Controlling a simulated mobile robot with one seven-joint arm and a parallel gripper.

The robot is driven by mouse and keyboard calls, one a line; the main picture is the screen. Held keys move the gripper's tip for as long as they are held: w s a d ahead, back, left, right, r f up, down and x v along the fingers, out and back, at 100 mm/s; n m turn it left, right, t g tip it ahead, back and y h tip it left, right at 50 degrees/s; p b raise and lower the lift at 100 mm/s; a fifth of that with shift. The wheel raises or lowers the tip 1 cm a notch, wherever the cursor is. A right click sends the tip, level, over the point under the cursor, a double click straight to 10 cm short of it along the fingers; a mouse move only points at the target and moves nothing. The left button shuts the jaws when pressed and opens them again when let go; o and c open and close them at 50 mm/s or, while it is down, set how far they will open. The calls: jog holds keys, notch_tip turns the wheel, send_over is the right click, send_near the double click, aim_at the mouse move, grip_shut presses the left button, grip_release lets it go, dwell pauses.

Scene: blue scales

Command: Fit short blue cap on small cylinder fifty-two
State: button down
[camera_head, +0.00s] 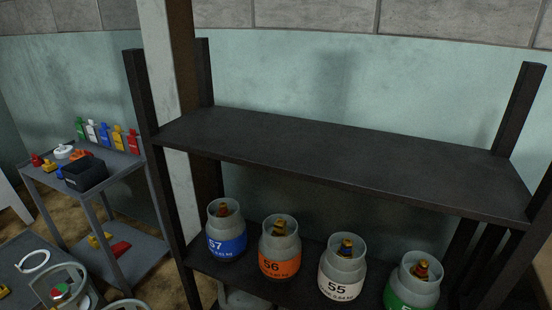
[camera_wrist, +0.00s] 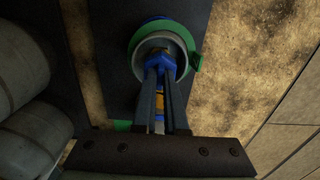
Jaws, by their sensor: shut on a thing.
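In the wrist view, my gripper (camera_wrist: 161,70) is shut on a small blue piece, which looks like the blue cap (camera_wrist: 154,60). The blue piece is over or within the round pale collar (camera_wrist: 137,54) of a cylinder with green at its side. I cannot tell whether the cap touches the valve, since the fingers hide that spot. No number shows on this cylinder, so I cannot tell whether it is fifty-two. A yellow and blue part shows between the fingers. My gripper is not visible in the head view.
Grey cylinders labelled 57 (camera_head: 226,233), 56 (camera_head: 280,252) and 55 (camera_head: 342,272), and a green-labelled one (camera_head: 412,284), stand on a lower shelf. The upper dark shelf (camera_head: 340,150) is empty. A cart (camera_head: 120,172) at left holds a black box (camera_head: 85,173) and coloured bottles.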

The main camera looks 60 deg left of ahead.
jog(key=shift+f+b, duration=0.45)
jog(key=shift+f, duration=0.2)
jog(key=c, duration=0.9)
grip_release()
notch_tip(320, 180, up, 13)
jog(key=p, duration=0.8)
